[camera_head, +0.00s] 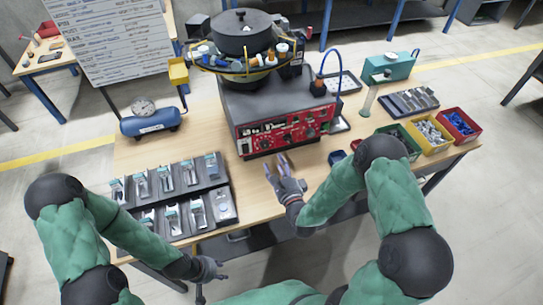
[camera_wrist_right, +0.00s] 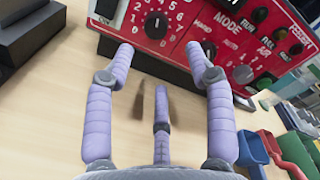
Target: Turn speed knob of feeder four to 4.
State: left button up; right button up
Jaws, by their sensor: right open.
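The bowl feeder (camera_head: 265,95) stands on the table with a black bowl on top and a red control panel (camera_head: 285,130) on its front.
A black rack (camera_head: 185,215) of metal parts lies left of my right gripper. Blue (camera_wrist_right: 250,150) and red bins stand to the right. A blue air tank (camera_head: 150,122) is at the left; a teal box (camera_head: 390,66) is at the back right.

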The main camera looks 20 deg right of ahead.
jog(key=shift+s+d+r, duration=0.1)
jog(key=shift+s+d, duration=0.05)
jog(key=shift+s, duration=1.75)
